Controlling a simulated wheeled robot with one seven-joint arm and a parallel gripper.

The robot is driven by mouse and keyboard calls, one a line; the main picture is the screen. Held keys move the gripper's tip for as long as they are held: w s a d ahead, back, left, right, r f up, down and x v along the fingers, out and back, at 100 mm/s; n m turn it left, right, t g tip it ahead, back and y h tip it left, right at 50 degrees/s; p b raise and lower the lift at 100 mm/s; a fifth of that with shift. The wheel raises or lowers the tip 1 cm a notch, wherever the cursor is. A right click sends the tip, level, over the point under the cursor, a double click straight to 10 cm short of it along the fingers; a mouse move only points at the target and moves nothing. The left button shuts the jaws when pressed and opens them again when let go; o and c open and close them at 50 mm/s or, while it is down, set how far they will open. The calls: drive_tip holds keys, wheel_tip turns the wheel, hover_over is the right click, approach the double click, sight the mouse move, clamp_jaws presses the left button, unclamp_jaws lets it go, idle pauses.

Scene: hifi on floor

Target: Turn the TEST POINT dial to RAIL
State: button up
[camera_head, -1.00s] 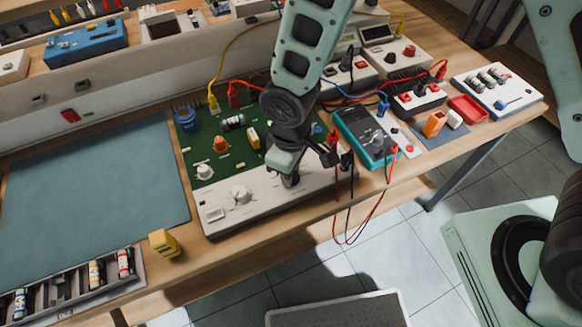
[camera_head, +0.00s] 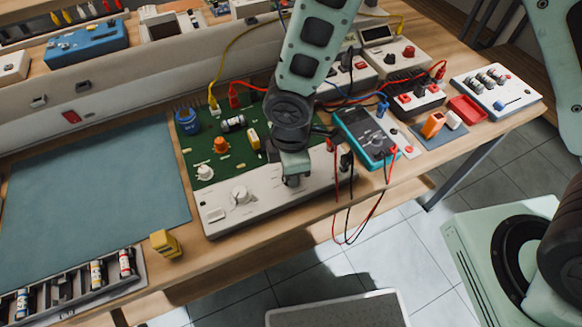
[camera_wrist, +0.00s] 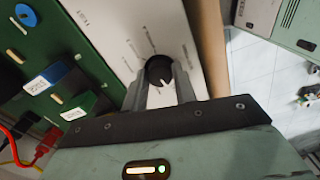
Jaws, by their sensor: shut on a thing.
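The dial (camera_wrist: 157,68) is a dark round knob with a white pointer mark, set on a white panel strip (camera_wrist: 125,30). In the wrist view it sits between the two fingers of my gripper (camera_wrist: 161,82), which is shut on it. The pointer faces the lower right of that view. Small printed marks surround the knob, too small to read. In the head view my gripper (camera_head: 292,180) comes down onto the right part of the white front panel (camera_head: 265,205) and hides the dial.
A white knob (camera_head: 240,195) stands left of my gripper on the same panel. Behind is the green board (camera_head: 200,155) with components. A teal meter (camera_head: 366,138) with red and black leads is close on the right. A yellow block (camera_head: 164,243) lies at the front edge.

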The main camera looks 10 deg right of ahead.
idle(0.5)
drive_tip(key=o, duration=1)
drive_tip(key=shift+c, duration=0.2)
drive_tip(key=shift+r, duration=0.1)
wheel_tip(320, 180, up, 17)
drive_tip(key=shift+r+p, duration=0.15)
drive_tip(key=shift+p, duration=0.2)
